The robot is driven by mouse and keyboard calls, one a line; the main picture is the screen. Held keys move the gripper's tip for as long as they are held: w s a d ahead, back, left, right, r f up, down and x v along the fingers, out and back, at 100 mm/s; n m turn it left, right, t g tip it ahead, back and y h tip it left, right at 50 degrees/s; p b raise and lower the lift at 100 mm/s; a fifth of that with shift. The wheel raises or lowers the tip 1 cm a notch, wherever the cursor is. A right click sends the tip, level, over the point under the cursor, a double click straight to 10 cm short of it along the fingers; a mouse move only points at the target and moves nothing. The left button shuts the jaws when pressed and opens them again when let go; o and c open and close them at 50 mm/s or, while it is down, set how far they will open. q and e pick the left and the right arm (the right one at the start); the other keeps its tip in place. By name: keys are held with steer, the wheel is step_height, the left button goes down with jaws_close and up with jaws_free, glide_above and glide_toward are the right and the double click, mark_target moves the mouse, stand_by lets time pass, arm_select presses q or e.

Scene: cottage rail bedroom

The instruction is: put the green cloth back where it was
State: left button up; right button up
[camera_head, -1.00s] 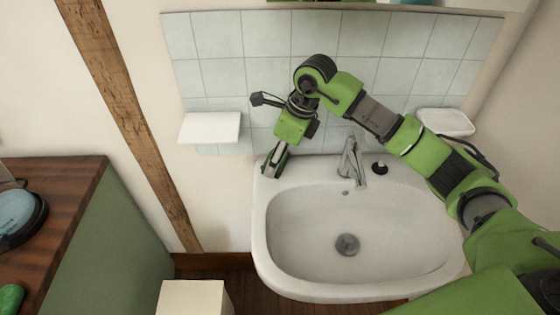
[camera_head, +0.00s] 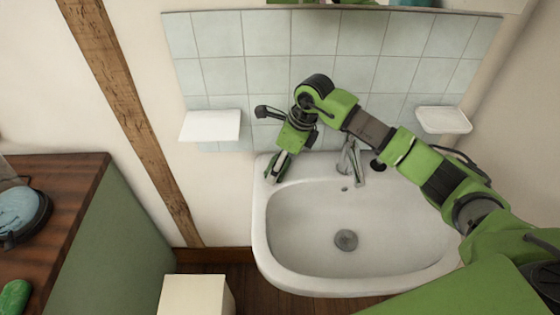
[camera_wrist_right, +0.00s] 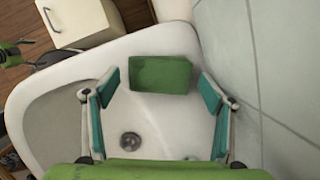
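The green cloth (camera_wrist_right: 160,75) shows in the right wrist view as a small, folded-looking block on the white rim of the washbasin (camera_wrist_right: 110,50). My right gripper (camera_wrist_right: 158,92) is open, with its two teal-padded fingers wide apart, one on each side of the cloth's near end and with gaps to it. Its grip on the cloth is not closed. In the head view the right gripper (camera_head: 276,166) points down at the basin's (camera_head: 258,225) back left corner. The cloth cannot be told apart from the gripper there.
The tap (camera_head: 350,165) stands just right of my right gripper. A white shelf (camera_head: 210,126) is on the wall to its left, and a soap dish (camera_head: 443,120) to the right. A wooden-topped cabinet (camera_head: 65,190) and a cream box (camera_head: 195,295) stand at left.

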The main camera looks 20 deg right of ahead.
steer(key=shift+r, duration=0.2)
steer(key=b+v, duration=0.2)
steer(key=v, duration=0.9)
steer(key=shift+d+r, duration=0.15)
steer(key=shift+r, duration=0.2)
steer(key=shift+s+f, duration=0.1)
steer(key=shift+s, duration=0.05)
